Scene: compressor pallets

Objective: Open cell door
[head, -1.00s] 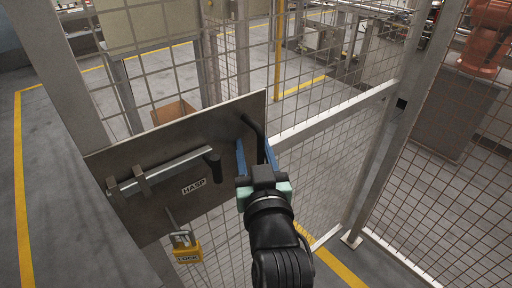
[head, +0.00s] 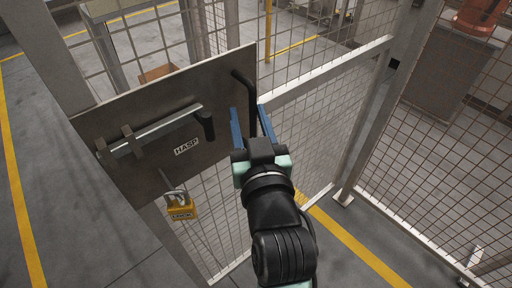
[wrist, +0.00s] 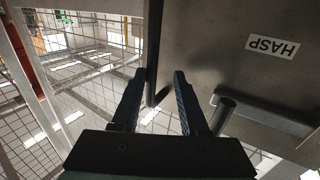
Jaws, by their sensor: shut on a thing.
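The cell door is a mesh panel with a pale frame (head: 325,70). A grey metal plate (head: 105,115) on it carries a sliding bolt (head: 160,128) with a black knob, a HASP label (head: 187,147) and a black bar handle (head: 247,84). A yellow padlock (head: 181,212) hangs below the plate. My gripper (head: 250,112) has its two blue fingers on either side of the handle's lower part. In the wrist view the handle (wrist: 153,45) runs between the fingers of my gripper (wrist: 160,75), which is shut on it. The exact contact is partly hidden.
A grey post (head: 62,65) stands left of the plate. Another post (head: 385,100) and more mesh fence stand on the right. Yellow lines (head: 18,190) mark the grey floor. A brown box (head: 158,72) shows behind the mesh. Floor at the left is clear.

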